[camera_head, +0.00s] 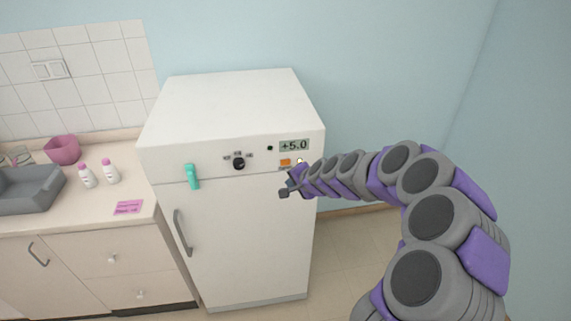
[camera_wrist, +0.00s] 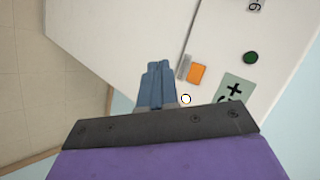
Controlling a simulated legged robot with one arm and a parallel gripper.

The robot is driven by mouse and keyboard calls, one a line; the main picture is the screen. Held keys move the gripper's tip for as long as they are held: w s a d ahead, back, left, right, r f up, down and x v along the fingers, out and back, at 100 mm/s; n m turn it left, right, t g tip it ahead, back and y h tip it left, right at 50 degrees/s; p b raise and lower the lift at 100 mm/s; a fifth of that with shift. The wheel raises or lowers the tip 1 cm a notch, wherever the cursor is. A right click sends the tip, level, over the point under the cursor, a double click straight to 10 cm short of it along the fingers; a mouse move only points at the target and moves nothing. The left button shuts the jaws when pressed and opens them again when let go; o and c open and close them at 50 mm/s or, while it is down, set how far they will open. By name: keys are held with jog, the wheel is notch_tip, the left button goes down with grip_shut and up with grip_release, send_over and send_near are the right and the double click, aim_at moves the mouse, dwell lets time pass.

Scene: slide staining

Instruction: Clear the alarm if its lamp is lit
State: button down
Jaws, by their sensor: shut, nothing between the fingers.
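The white fridge (camera_head: 245,220) has a control panel along its upper front. A display (camera_head: 294,145) reads +5.0. A small dark green round piece (camera_head: 270,148) sits left of the display and shows no clear glow; it also appears in the wrist view (camera_wrist: 250,57). An orange rectangular button (camera_head: 285,162) is below the display, also in the wrist view (camera_wrist: 198,73). A small bright whitish round spot (camera_wrist: 186,99) with a yellowish rim lies near the gripper; I cannot tell whether it is a lit lamp. My gripper (camera_head: 285,192) is shut and empty, just below the orange button, in front of the door.
A black knob (camera_head: 239,163) and a teal latch (camera_head: 192,176) are on the fridge front, left of my gripper. The counter at left holds two bottles (camera_head: 110,171), a pink bowl (camera_head: 62,150), a grey basin (camera_head: 30,192) and a pink note (camera_head: 128,207). Floor right of the fridge is clear.

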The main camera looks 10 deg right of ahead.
jog(key=shift+w+a+b, duration=0.1)
jog(key=shift+w+b, duration=0.2)
jog(key=shift+w, duration=2.9)
jog(key=shift+w, duration=0.2)
jog(key=shift+w+r, duration=0.1)
jog(key=shift+w, duration=0.05)
jog(key=shift+w, duration=0.3)
dwell(0.3)
jog(key=shift+s, duration=0.7)
jog(key=shift+s+p, duration=0.5)
jog(key=shift+s, duration=2)
